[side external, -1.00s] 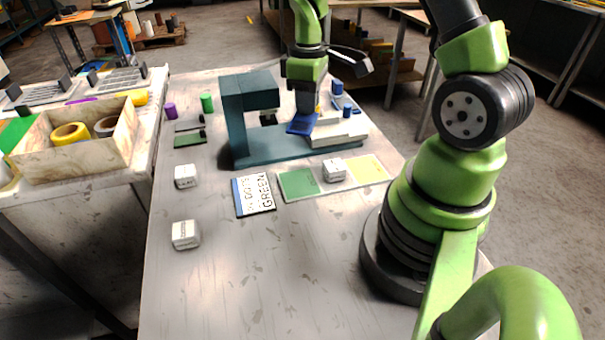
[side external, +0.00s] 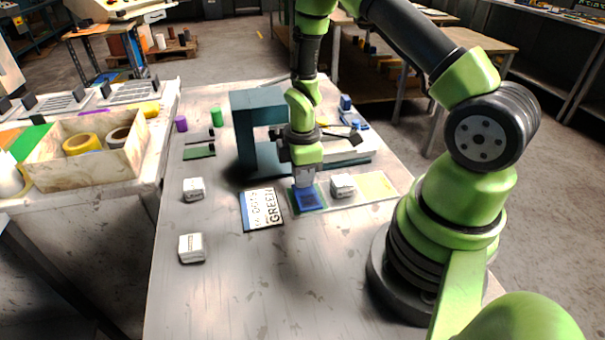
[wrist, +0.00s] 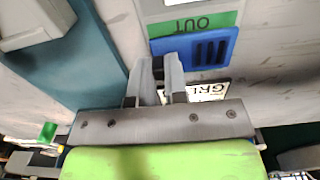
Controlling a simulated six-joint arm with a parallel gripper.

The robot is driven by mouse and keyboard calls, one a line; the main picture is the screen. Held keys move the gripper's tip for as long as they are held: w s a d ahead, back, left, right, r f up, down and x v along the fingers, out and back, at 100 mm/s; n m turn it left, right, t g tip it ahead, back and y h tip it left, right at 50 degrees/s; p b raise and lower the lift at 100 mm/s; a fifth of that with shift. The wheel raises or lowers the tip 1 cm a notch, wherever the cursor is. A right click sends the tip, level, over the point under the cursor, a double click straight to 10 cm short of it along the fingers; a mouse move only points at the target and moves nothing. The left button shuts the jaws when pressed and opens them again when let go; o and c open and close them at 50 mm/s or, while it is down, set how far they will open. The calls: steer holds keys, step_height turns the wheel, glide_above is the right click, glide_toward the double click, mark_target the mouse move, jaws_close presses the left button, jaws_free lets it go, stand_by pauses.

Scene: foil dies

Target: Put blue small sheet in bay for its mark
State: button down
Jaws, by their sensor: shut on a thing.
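My gripper (side external: 304,182) is shut on the blue small sheet (side external: 309,201) and holds it over the green bay (side external: 322,203). In the wrist view, the fingers (wrist: 160,70) pinch one edge of the blue sheet (wrist: 168,48), which bears a mark of dark parallel bars. Green with the word OUT, upside down, shows beside the sheet. I cannot tell whether the sheet touches the bay. The yellow bay (side external: 377,187) is to the right, empty. A sign card (side external: 262,209) left of the green bay reads DOTS and GREEN; its other line is hard to read.
A white block (side external: 342,186) stands between the bays, close to my gripper. Two more white blocks (side external: 193,189) (side external: 191,248) stand at the left. A teal press (side external: 242,135) stands behind. A dark green strip (side external: 199,153) lies at back left. The front table is clear.

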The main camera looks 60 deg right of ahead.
steer(key=shift+f, duration=0.2)
steer(key=c, duration=1.1)
jaws_free()
steer(key=shift+c, duration=0.2)
steer(key=s+a+r+m+t, duration=0.2)
steer(key=a+r+m, duration=0.1)
steer(key=r, duration=1)
steer(key=s+a+r+m+t, duration=0.2)
steer(key=a+r+m, duration=0.15)
steer(key=r, duration=0.85)
steer(key=s+a+r+m+t+y, duration=0.2)
steer(key=s+a+r+m+t, duration=0.1)
steer(key=s, duration=0.5)
steer(key=a+r+m, duration=0.1)
steer(key=r+m, duration=0.1)
steer(key=m, duration=0.1)
steer(key=shift+s+m, duration=0.3)
steer(key=shift+m, duration=0.05)
